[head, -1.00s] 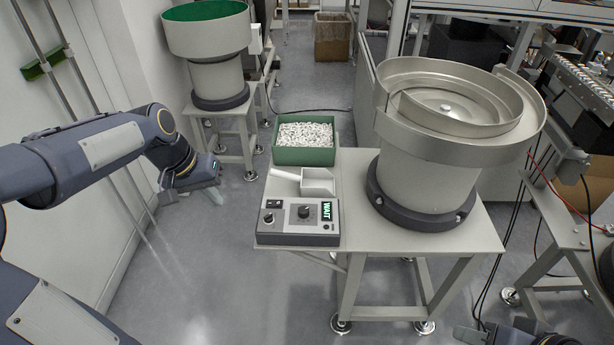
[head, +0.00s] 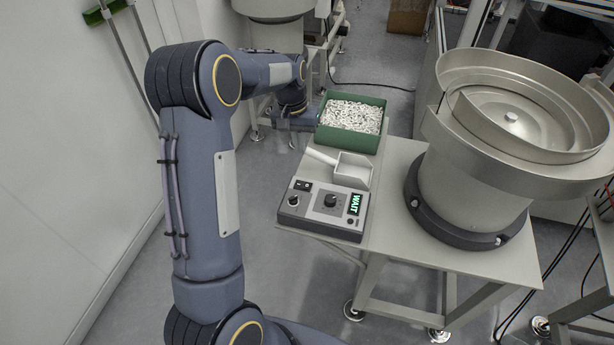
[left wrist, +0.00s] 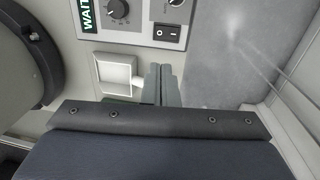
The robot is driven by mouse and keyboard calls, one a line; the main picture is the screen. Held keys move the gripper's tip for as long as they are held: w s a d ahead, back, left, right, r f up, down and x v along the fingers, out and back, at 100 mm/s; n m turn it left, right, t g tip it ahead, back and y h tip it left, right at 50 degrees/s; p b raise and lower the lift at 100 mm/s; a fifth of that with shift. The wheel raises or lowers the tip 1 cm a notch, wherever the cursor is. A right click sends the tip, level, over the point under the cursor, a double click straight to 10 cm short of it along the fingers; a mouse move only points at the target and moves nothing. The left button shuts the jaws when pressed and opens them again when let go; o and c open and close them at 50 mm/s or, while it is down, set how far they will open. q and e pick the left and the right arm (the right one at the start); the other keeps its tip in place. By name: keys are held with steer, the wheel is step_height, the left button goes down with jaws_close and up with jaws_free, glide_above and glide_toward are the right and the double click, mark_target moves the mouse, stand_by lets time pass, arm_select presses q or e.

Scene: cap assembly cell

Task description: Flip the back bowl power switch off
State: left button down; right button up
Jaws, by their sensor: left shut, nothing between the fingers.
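The control box (head: 322,208) sits on the left front corner of the bowl table, with a lit green WAIT display (head: 353,203) and knobs. Its small black rocker power switch (head: 301,185) is at the back left corner of the panel. In the left wrist view the switch (left wrist: 167,32) shows O and I marks; which side is pressed I cannot tell. My left gripper (head: 288,137) is to the left of the green bin, behind the box and apart from it. Its fingers (left wrist: 162,82) are shut, empty, and point toward the switch in the left wrist view. My right gripper is out of view.
A metal scoop (head: 352,170) lies behind the box. A green bin (head: 348,138) of small white parts stands behind the scoop. A large metal bowl feeder (head: 465,185) is to the right. Another feeder (head: 275,35) stands at the back. Floor left of the table is clear.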

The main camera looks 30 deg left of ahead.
mark_target(307, 185)
arm_select(q)
steer(key=f, duration=0.4)
steer(key=d+f+p, duration=0.1)
steer(key=f, duration=0.4)
steer(key=f+p, duration=0.1)
steer(key=f, duration=0.3)
steer(key=shift+w+d+f, duration=0.15)
steer(key=shift+d+f, duration=0.1)
steer(key=shift+d, duration=0.05)
steer(key=shift+f, duration=0.1)
